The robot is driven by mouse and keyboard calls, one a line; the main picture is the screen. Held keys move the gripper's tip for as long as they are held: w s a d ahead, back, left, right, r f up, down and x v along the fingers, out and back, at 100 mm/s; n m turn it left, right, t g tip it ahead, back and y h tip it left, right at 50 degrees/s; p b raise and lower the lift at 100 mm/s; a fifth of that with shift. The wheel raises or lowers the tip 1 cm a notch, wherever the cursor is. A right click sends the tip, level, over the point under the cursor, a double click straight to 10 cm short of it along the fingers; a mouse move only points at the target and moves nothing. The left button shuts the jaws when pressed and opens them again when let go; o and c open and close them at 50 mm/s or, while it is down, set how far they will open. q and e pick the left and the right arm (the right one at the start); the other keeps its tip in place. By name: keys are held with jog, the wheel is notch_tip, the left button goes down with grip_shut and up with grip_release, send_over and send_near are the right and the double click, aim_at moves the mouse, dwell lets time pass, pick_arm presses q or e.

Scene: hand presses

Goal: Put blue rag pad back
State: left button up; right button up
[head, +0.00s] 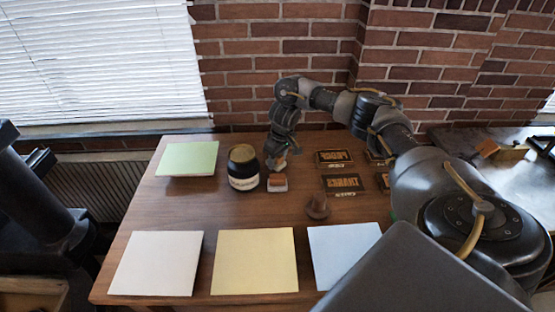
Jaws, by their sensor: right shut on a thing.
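My right gripper (279,157) is over the back middle of the wooden table, pointing down. It is shut on a small pad-like thing (280,164) with tan and pale parts. The jaws hide most of it, and no blue shows on it, so I cannot tell for sure that it is the blue rag pad. Just below it is a small block with a brown top and pale base (277,184); I cannot tell whether the two touch. My left arm is a dark shape at the left edge, and its gripper cannot be made out.
A dark labelled jar (243,168) stands close left of the gripper. Dark lettered plates (342,183) lie to the right, with a round brown knob (317,207) in front. White (157,263), yellow (254,262) and light blue (344,249) sheets line the front; a green sheet (188,158) lies back left.

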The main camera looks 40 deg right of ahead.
aim_at(281, 158)
jog(key=o, duration=1)
jog(key=shift+f, duration=0.15)
jog(key=shift+c, duration=0.2)
jog(key=shift+r, duration=0.3)
notch_tip(281, 158, up, 12)
jog(key=s+p, duration=0.2)
jog(key=p, duration=0.1)
jog(key=shift+f, duration=0.15)
jog(key=shift+w+d, duration=0.1)
